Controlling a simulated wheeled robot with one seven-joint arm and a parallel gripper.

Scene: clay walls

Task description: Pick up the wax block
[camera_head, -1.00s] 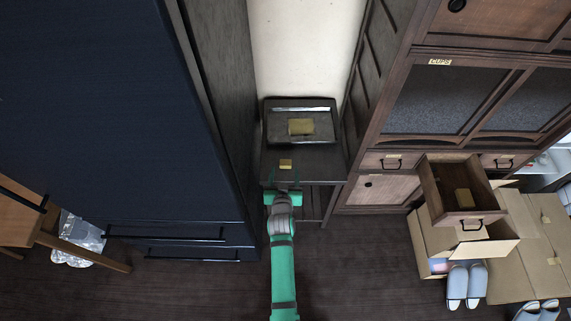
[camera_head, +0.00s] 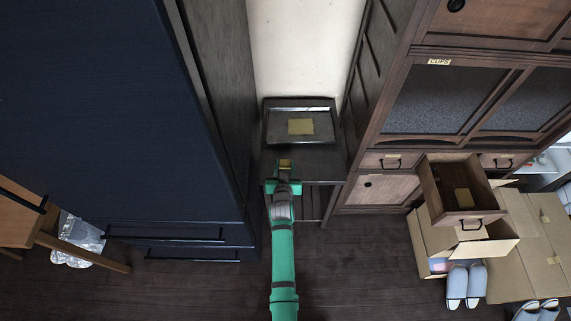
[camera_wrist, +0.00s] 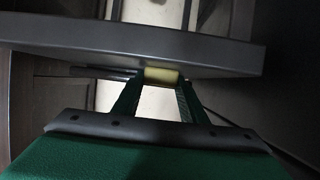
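A small yellow block (camera_head: 285,162), which I take for the wax block, is at the front part of the dark side table (camera_head: 318,165). My gripper (camera_head: 285,170) reaches it from the front, with its fingers drawn in around the block. In the wrist view the block (camera_wrist: 161,75) sits between the two green fingertips (camera_wrist: 160,80), which meet its left and right sides. The gripper looks shut on it. I cannot tell whether the block still touches the tabletop.
A grey tray (camera_head: 275,132) with a larger yellow slab (camera_head: 300,126) lies at the table's back. A dark blue cabinet (camera_head: 110,120) stands close on the left, a wooden cabinet (camera_head: 375,191) on the right. An open drawer (camera_head: 436,190) juts out above cardboard boxes. Slippers (camera_head: 466,285) lie on the floor.

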